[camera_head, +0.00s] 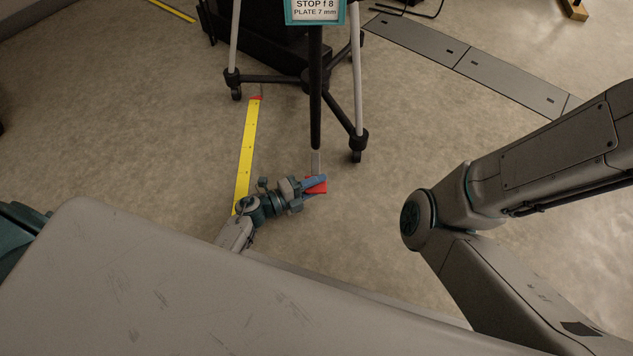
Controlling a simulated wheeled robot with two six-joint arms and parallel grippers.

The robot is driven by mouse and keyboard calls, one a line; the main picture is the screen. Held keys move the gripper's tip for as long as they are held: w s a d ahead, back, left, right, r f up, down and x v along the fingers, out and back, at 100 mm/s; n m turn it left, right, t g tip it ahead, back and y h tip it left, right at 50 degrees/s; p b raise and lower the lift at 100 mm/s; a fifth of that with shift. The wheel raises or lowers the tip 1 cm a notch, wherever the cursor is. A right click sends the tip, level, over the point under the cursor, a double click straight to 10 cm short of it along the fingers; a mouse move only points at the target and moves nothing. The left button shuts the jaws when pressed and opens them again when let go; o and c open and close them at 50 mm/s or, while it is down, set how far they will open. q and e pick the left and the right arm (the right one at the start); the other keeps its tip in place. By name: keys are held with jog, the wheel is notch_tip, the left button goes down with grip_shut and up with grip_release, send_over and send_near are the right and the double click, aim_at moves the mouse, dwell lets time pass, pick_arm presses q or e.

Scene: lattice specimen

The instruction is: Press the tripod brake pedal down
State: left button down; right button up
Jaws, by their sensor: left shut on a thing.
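The tripod (315,95) stands on the floor at the top middle, with a dark centre column and spread legs on castors. My left gripper (315,183) reaches in from the left, low over the floor. Its bluish fingers are shut on the red pedal and hide part of it. The pedal's exact height above the floor cannot be told. My right arm shows at the right, but its gripper is out of view.
A yellow strip (246,150) with a red end lies on the floor left of the pedal. A sign (317,10) reading "STOP f 8 PLATE 7 mm" hangs at the tripod. Grey floor plates (470,62) lie at the upper right. Floor right of the pedal is clear.

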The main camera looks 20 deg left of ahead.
pick_arm(q)
jog(key=shift+w+a+f, duration=0.1)
jog(key=shift+a+f, duration=0.05)
jog(key=c, duration=1.4)
grip_release()
jog(key=shift+s+a+p, duration=0.25)
jog(key=shift+s+p, duration=0.05)
jog(key=shift+s, duration=0.05)
jog(key=p+v, duration=0.3)
jog(key=v, duration=0.6)
jog(key=shift+s+a, duration=0.3)
jog(key=shift+a, duration=0.05)
